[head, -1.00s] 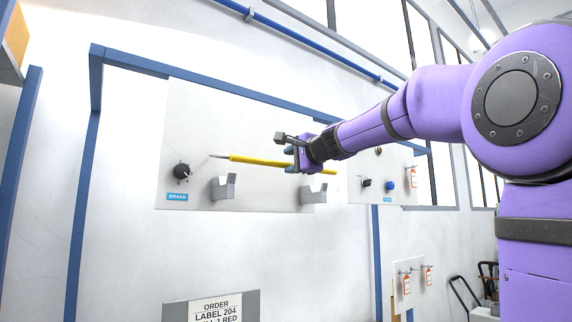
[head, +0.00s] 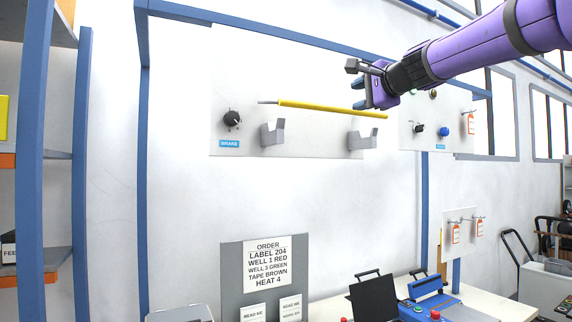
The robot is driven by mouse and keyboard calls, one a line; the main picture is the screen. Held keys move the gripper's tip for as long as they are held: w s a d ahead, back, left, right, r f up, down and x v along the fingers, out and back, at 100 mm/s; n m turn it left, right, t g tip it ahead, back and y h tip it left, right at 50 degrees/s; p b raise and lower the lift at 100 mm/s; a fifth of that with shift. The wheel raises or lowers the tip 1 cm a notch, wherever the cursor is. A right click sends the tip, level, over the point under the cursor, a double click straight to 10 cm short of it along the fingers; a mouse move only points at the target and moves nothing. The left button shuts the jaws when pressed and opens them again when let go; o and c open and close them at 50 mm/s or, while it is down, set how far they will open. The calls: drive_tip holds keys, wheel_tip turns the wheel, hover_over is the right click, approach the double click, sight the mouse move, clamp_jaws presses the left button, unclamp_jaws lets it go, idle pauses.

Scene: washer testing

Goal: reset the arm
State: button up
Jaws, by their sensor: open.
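My gripper (head: 358,94) is at the upper middle right of the head view, on the end of my purple arm, with its blue fingers apart and pointing left. A yellow rod (head: 330,109) with a thin grey tip lies nearly level in front of the white panel, just below the gripper. The rod appears above two grey hooks, the left hook (head: 272,134) and the right hook (head: 362,141). I cannot tell whether it touches them. The gripper overlaps the area near the rod's right half, and no grip on it shows.
A black knob (head: 232,119) sits above the BRAKE label. A blue button (head: 444,132) is on the right panel. Below are an order sign (head: 268,263), a dark screen (head: 374,298) and a bench (head: 490,306). Blue-framed shelves (head: 60,170) stand at left.

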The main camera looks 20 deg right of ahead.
drive_tip(key=s+a+f+n+g+y, duration=0.1)
drive_tip(key=s+a+f+n+g, duration=0.5)
drive_tip(key=f, duration=0.5)
drive_tip(key=s+a+f+n+g+y, duration=0.1)
drive_tip(key=s+a+f+n, duration=0.3)
drive_tip(key=a+f, duration=0.5)
drive_tip(key=s+f+n+g+h, duration=0.1)
drive_tip(key=s+f+n+g, duration=0.1)
drive_tip(key=s+f, duration=0.4)
drive_tip(key=s+f+n+g+h, duration=0.1)
drive_tip(key=s+f+n+g, duration=0.2)
drive_tip(key=f, duration=0.9)
drive_tip(key=s+n, duration=0.2)
drive_tip(key=s, duration=0.2)
drive_tip(key=shift+a+f+n+h, duration=0.15)
drive_tip(key=shift+f+n+h, duration=0.15)
